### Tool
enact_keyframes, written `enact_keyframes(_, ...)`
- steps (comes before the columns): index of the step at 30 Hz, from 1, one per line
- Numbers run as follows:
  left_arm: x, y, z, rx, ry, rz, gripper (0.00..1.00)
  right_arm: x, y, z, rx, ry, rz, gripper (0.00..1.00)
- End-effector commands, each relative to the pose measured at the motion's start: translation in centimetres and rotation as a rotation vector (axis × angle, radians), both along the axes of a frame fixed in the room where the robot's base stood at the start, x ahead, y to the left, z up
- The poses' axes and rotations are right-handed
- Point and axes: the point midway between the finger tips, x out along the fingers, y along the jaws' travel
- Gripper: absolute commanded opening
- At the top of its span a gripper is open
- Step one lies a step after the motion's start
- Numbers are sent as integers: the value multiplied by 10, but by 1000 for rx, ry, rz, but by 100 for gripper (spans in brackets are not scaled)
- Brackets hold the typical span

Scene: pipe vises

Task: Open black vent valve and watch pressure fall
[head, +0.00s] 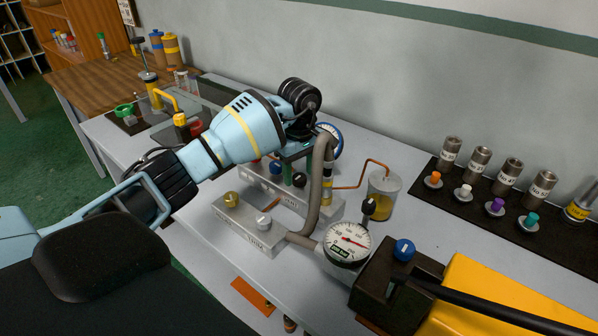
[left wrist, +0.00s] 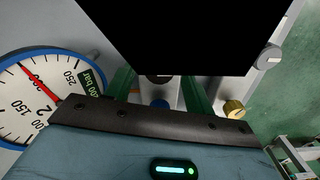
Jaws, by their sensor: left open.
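A black knob (head: 300,180) stands on the grey valve block (head: 265,187), below my left gripper. A second black knob (head: 369,206) stands beside the front gauge; I cannot tell which is the vent valve. My left gripper (head: 294,152) is open above the block, its green fingers partly hidden by the wrist. The front gauge (head: 346,243) has a white face and red needle. A blue-rimmed gauge (head: 335,140) is partly hidden behind the gripper; its red needle shows in the left wrist view (left wrist: 40,82).
A grey hose (head: 318,185) arches beside my gripper. A jar (head: 383,190) with yellowish liquid stands right of it. A lower block (head: 248,228) carries brass and silver knobs. A yellow unit (head: 490,295) fills the front right. Metal cylinders stand on a dark mat at right.

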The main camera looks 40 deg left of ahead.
Motion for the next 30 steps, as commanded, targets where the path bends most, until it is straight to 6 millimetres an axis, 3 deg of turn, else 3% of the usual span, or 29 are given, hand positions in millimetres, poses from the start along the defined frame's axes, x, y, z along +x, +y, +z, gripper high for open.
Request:
enact_keyframes(11, 0, 0, -8, 0, -1, 0, 54, 1, 1, 1, 3, -3, -3, 0)
enact_keyframes(22, 0, 0, -8, 0, 0, 0, 9, 1, 2, 1, 5, -3, -7, 0)
enact_keyframes(30, 0, 0, -7, 0, 0, 29, 9, 2, 2, 2, 5, -5, -6, 0)
